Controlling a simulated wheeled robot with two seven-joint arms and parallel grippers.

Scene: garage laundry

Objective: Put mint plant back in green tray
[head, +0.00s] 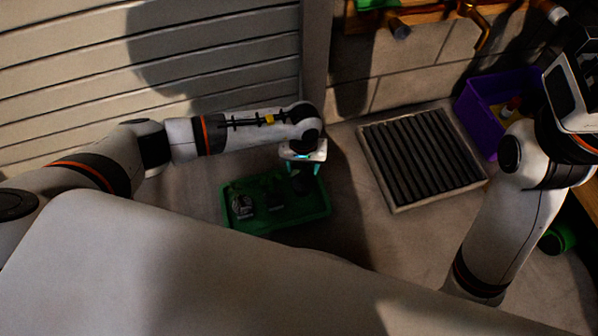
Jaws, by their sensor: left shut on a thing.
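The green tray (318,214) lies on the floor-like grey surface near the middle of the head view. Small dark pots or plants stand in its left and middle parts, too dark to tell apart. My left gripper (303,168) points down over the tray's right end, its teal fingers shut on a dark, pot-like thing (302,184), which I take to be the mint plant. Its leaves cannot be made out. Whether its base touches the tray floor cannot be told. My right arm rises at the right edge; its fingertips do not show.
A dark ribbed panel in a pale frame (398,208) lies right of the tray. A purple bin (480,118) stands behind it by the block wall. A green round thing (557,238) lies at the far right. A slatted shutter (80,60) closes off the back left.

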